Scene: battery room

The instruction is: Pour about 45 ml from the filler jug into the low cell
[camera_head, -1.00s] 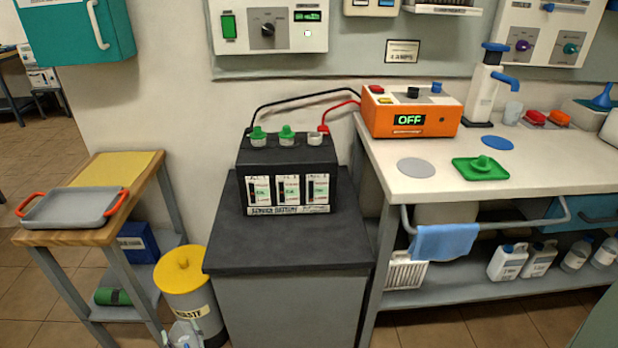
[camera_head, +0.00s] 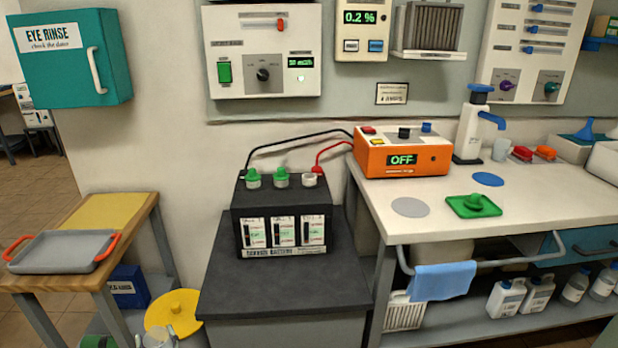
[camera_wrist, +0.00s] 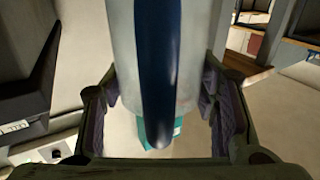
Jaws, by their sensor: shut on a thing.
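In the wrist view my gripper (camera_wrist: 162,108) is shut on the filler jug (camera_wrist: 190,55), a pale body with a dark blue strip down its middle. The jug's contents and spout are hidden there. A pale shape, seemingly the jug with my gripper, is cut off at the head view's bottom edge, before the yellow bin lid. The black battery (camera_head: 284,228) stands on a dark-topped cabinet. Two of its filler necks have green caps; the right one, the low cell (camera_head: 309,180), is an uncapped white neck. A green cap (camera_head: 473,202) sits on a green dish on the bench.
A black and a red lead run from the battery to an orange charger (camera_head: 402,154) reading OFF. A white pump bottle (camera_head: 471,130) stands behind. A grey tray (camera_head: 62,250) lies on the left wooden table. The cabinet top (camera_head: 250,285) before the battery is clear.

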